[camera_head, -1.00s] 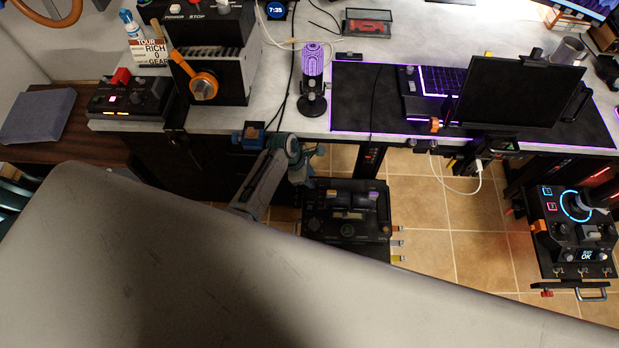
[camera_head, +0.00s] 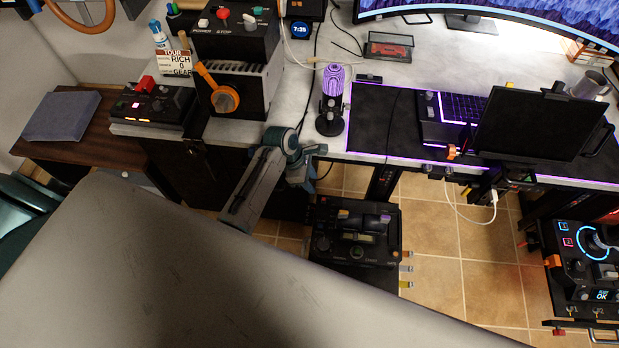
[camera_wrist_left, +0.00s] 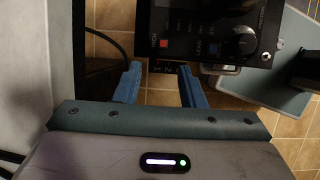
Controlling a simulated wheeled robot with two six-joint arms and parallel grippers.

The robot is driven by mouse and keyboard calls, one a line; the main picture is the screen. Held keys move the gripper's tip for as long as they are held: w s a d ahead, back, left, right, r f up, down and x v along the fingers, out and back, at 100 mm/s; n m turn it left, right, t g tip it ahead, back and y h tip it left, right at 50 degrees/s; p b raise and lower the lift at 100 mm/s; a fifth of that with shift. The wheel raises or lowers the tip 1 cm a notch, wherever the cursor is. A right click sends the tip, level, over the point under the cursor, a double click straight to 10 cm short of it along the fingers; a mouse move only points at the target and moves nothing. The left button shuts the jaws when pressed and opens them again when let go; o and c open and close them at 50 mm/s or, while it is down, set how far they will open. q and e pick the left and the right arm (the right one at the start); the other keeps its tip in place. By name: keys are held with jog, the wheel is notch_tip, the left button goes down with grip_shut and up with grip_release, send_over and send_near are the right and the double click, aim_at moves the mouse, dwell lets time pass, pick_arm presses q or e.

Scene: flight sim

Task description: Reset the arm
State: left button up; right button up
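My left arm (camera_head: 252,188) is bent in front of the desk in the head view, with its teal joints close to the desk's front edge. Its fingertips cannot be made out there. In the left wrist view my left gripper (camera_wrist_left: 160,84) has its two blue fingers apart, with nothing held between them. A dark control panel (camera_wrist_left: 210,35) with a red button and a round knob lies just beyond the fingertips; I cannot tell whether they touch. My right gripper is not in view.
A black device (camera_head: 352,235) stands below the desk, right of my arm. Tiled floor (camera_head: 450,270) is open between it and the right-hand console (camera_head: 585,265).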

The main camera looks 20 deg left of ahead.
pick_arm(q)
jog(key=shift+a+r, duration=0.15)
jog(key=shift+r, duration=0.15)
jog(key=shift+f, duration=0.1)
jog(key=s+a+f+m+y, duration=0.2)
jog(key=s+a+f+m, duration=0.15)
jog(key=s+f, duration=0.65)
jog(key=s+a+f+m+y, duration=0.1)
jog(key=s+a+f+m, duration=0.3)
jog(key=f, duration=0.9)
jog(key=s+a+f+m, duration=0.1)
jog(key=s+f+m, duration=0.3)
jog(key=s, duration=0.6)
jog(key=s+a+f+m+y, duration=0.1)
jog(key=s+f+m, duration=0.3)
jog(key=s, duration=0.6)
jog(key=s+a+f+m+y, duration=0.1)
jog(key=s+f+m, duration=0.3)
jog(key=s, duration=0.6)
jog(key=shift+a+f+m, duration=0.25)
jog(key=shift+a+m, duration=0.15)
jog(key=shift+m, duration=0.55)
